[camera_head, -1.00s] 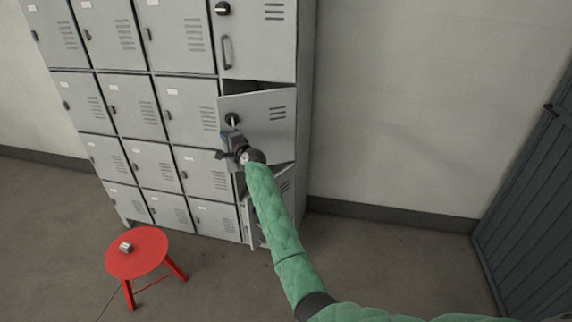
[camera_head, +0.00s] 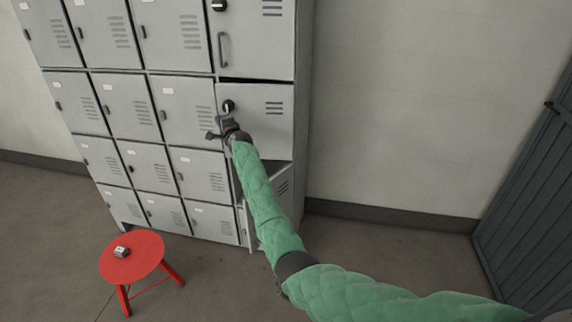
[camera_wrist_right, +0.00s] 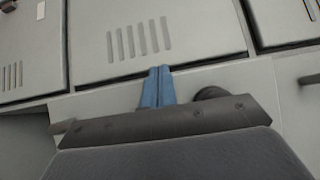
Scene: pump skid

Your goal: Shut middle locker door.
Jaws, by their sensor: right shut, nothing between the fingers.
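The middle locker door (camera_head: 262,118) is the grey door in the right column with a black knob (camera_head: 228,105) at its left side and vent slots at its right. It stands nearly flush with the locker front, with a thin dark gap along its top edge. My right gripper (camera_head: 222,128) is at the door's left edge, just below the knob. Its blue fingers (camera_wrist_right: 156,88) are closed together and empty in the right wrist view, in front of grey locker surfaces. I cannot tell whether they touch the door. My left gripper is not in view.
The door below (camera_head: 281,187) stands ajar, partly hidden by my right arm. The upper right door (camera_head: 252,38) is shut. A red stool (camera_head: 133,262) with a small object (camera_head: 121,252) stands at lower left. A dark slatted panel (camera_head: 530,200) is at right.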

